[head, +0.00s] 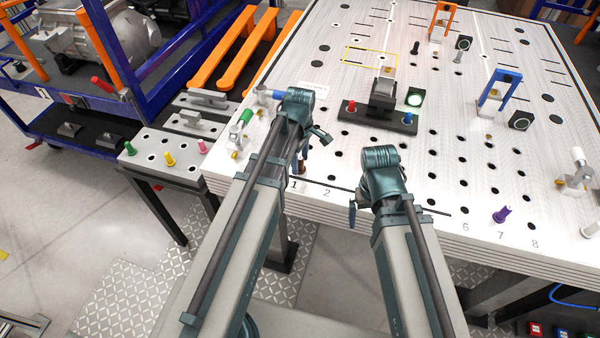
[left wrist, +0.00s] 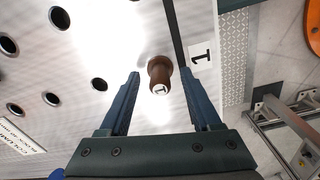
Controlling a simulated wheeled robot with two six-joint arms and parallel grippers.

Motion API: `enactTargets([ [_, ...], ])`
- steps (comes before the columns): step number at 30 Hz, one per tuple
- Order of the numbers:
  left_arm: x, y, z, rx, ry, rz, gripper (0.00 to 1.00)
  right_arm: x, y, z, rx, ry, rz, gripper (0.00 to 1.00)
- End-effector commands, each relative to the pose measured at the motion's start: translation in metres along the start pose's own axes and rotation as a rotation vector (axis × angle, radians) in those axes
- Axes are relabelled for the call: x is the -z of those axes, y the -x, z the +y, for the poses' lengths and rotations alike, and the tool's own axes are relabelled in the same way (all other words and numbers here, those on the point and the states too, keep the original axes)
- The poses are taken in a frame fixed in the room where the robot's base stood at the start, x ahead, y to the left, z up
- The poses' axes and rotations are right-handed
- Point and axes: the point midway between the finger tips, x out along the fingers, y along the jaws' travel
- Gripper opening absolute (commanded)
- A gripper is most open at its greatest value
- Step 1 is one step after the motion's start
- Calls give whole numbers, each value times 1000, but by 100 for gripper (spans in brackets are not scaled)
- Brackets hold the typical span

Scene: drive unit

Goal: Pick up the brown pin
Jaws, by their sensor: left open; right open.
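The brown pin (left wrist: 159,72) stands upright in the white perforated table top by the number 1 label, its numbered end facing the left wrist camera. In the head view the brown pin (head: 303,168) is partly hidden by my left gripper (head: 301,152). My left gripper is open over the pin. In the left wrist view, one finger is on either side of it with a gap at each side. My right gripper (head: 353,212) is low over the table's front edge, right of the left one; its fingers are mostly hidden by its arm.
A purple pin (head: 502,214) stands at the right front, by the number 7. A black fixture (head: 379,116) with red and blue buttons is mid-table. A side table (head: 160,156) at left holds green, yellow and pink pins.

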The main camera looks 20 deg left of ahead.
Motion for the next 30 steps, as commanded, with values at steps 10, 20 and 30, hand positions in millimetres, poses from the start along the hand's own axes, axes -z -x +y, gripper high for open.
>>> enactTargets([
  [10,0,-10,0,0,0,0,64,1,-9,-1,-1,2,0,100],
  [20,0,-10,0,0,0,0,5,1,-9,-1,0,2,0,100],
  [30,0,-9,0,0,0,0,0,1,-9,-1,0,2,0,100],
])
